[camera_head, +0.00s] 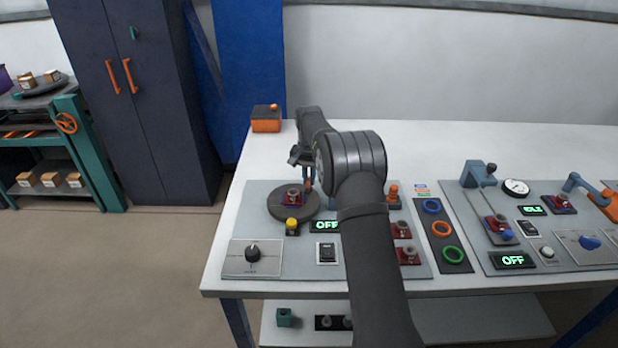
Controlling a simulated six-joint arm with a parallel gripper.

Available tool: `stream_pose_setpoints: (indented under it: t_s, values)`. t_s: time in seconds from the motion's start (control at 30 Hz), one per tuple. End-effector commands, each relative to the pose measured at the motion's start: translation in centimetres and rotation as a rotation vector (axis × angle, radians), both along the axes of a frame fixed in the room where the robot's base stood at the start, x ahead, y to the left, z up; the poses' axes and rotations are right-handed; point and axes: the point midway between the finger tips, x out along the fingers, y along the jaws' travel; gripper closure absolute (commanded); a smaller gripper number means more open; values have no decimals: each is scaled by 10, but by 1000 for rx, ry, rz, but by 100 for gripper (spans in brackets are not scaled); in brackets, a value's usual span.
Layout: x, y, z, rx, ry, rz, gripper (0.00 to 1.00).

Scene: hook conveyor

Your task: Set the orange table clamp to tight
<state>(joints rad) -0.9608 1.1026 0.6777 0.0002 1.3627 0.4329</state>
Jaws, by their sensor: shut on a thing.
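My gripper (307,178) points down over the round dark turntable (272,205) on the left panel. A red block with a grey metal part (293,197) sits on the turntable, just left of the fingertips.
A yellow button (292,225), a black knob (253,252) and an OFF display (325,226) are in front of the turntable. Red fixtures (402,230) stand right of my arm. An orange box (266,121) is at the back left. The table's back is clear.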

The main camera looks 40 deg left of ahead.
Motion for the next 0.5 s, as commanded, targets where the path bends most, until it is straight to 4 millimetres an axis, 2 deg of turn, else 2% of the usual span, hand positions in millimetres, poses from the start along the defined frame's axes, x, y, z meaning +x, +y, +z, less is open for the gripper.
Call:
stream_pose_setpoints:
  t_s: [0.5]
  values:
    - [1, 1, 2, 5, -4, -411, 100]
